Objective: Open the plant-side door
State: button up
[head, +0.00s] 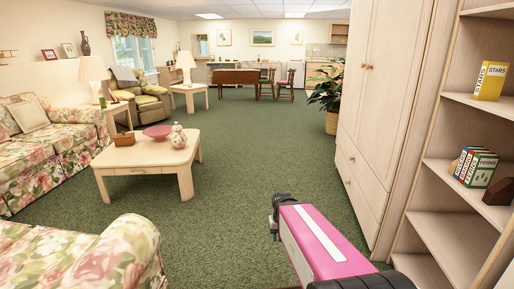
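A tall pale wood cabinet (407,100) with two upper doors stands at the right in the head view. Its plant-side door (357,100) is the far, left one, beside the potted plant (326,92). That door looks closed, flush with the near door (395,110). Each door has a small round knob; the plant-side knob (363,66) is near the middle seam. My pink arm reaches up from the bottom edge. My gripper (276,222) is at its dark far end, low over the carpet, left of the cabinet and apart from it. Its fingers are too unclear to read.
Drawers (357,192) sit below the cabinet doors. An open bookshelf (465,150) with several books stands at the near right. A coffee table (150,160) and floral sofas (45,140) are at the left. Green carpet (255,150) is clear along the middle.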

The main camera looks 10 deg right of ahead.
aim_at(365, 14)
jog(key=i+z, duration=0.2)
jog(key=i, duration=0.25)
jog(key=i+j+z, duration=0.2)
jog(key=i, duration=0.25)
jog(key=i+j+z, duration=0.2)
jog(key=i, duration=0.2)
jog(key=i+j+z, duration=0.2)
jog(key=i, duration=0.2)
jog(key=i+j+z, duration=0.65)
